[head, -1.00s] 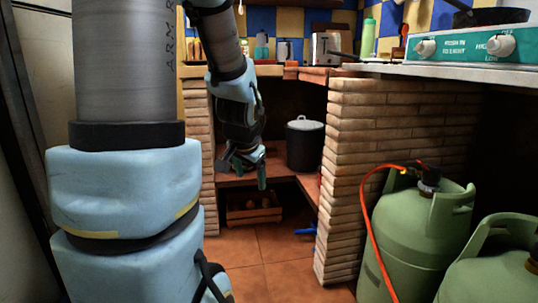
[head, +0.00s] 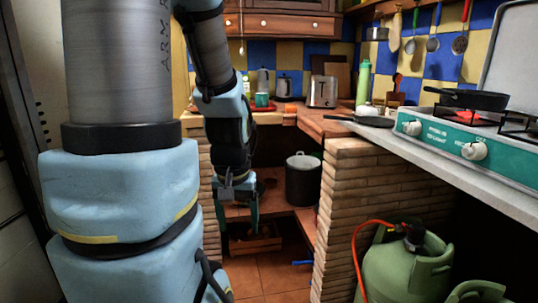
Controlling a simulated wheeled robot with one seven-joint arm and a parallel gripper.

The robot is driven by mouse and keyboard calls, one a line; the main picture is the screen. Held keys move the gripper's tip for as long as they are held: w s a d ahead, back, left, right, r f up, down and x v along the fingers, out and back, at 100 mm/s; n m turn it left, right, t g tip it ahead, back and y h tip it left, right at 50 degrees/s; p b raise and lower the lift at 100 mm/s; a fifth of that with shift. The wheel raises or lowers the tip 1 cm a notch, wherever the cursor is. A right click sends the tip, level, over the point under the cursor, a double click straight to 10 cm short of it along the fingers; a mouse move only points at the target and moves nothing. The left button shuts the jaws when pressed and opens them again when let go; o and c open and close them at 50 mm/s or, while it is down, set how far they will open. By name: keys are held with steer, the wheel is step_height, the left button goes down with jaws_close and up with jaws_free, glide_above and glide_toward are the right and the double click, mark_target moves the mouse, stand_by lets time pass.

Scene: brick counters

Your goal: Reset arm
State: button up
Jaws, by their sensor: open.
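My gripper (head: 238,212) hangs at the end of my arm, fingers pointing down, left of the middle in the head view. It is open, and I see nothing held in it. It is in front of the wooden shelf under the counter, above a wooden crate (head: 255,245) on the floor. From this angle I cannot tell how far it is from the shelf edge.
A dark pot (head: 303,180) stands on the shelf (head: 272,205) right of my gripper. A brick pillar (head: 345,210) stands further right, with green gas cylinders (head: 405,272) beside it. The stove (head: 460,140) and a toaster (head: 322,92) are on the counters.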

step_height(320, 180, up, 18)
steer(key=p, duration=1.5)
steer(key=shift+f, duration=0.15)
